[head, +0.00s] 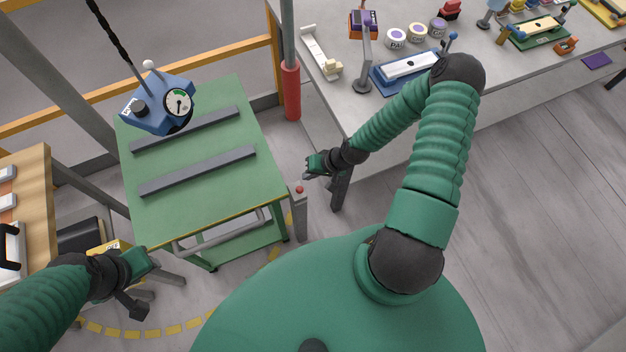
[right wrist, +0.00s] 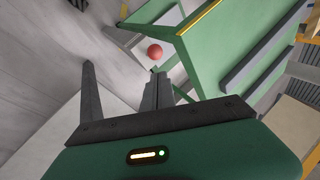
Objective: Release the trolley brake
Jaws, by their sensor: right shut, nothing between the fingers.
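The trolley (head: 197,195) is a green cart with two dark grey bars across its top. At its right side stands a grey upright piece (head: 299,220) with a red knob (head: 299,189) on top, apparently the brake lever. The red knob also shows in the right wrist view (right wrist: 155,52), beyond my fingertips. My right gripper (head: 309,174) is shut and empty, close above the red knob and apart from it in the right wrist view.
A blue device with a dial (head: 158,104) hangs on a cable over the trolley's far end. A red-sleeved post (head: 291,92) stands behind. A grey workbench (head: 350,115) with several items lies to the right, and a wooden bench (head: 30,170) to the left.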

